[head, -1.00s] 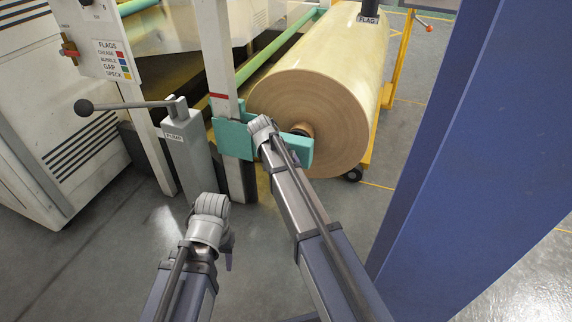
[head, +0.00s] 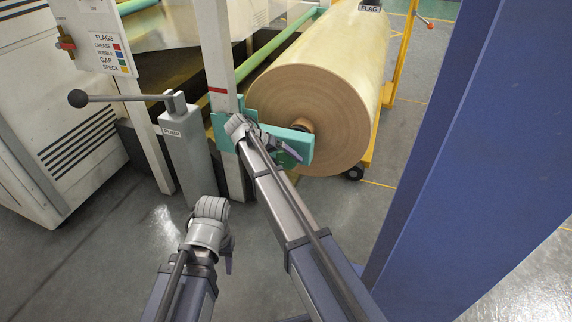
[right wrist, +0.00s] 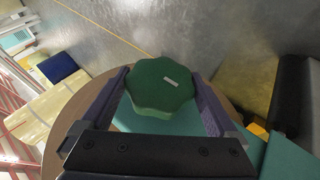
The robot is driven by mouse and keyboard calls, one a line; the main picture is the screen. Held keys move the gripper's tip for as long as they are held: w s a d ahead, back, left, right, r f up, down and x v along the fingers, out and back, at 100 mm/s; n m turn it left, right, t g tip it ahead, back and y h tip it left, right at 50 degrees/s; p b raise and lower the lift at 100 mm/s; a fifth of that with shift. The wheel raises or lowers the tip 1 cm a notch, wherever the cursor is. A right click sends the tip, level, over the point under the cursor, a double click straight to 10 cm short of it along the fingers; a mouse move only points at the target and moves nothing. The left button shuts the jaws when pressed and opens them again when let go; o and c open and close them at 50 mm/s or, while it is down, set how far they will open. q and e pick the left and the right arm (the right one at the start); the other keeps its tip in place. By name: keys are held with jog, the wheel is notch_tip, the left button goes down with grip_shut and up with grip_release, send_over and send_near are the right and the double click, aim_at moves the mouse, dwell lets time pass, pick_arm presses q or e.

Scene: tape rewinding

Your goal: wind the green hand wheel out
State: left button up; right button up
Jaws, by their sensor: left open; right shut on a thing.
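The green hand wheel (right wrist: 160,84) is a dark green lobed knob with a small pale mark on its face. In the right wrist view it sits between the two fingers of my right gripper (right wrist: 162,90), which is shut on it. In the head view my right gripper (head: 288,154) is at the teal bracket (head: 301,146) in front of the big roll, and the wheel is mostly hidden there. My left gripper (head: 229,264) hangs low at the front, largely hidden by its own wrist; it is open and away from the wheel.
A large tan roll (head: 313,113) stands behind the bracket. A grey pump post (head: 184,150) with a ball-ended lever (head: 78,98) is at left. A blue column (head: 455,165) rises close on the right. Grey floor (head: 110,255) is clear at front left.

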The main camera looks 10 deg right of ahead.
jog(key=shift+f+g+h+b, duration=0.2)
jog(key=shift+g+h+b, duration=0.2)
jog(key=shift+h+b, duration=0.3)
jog(key=shift+r+n+h+b, duration=0.1)
jog(key=shift+n+h+b, duration=0.2)
jog(key=shift+b, duration=0.15)
jog(key=shift+r, duration=0.1)
jog(key=o, duration=1)
jog(key=shift+a, duration=0.1)
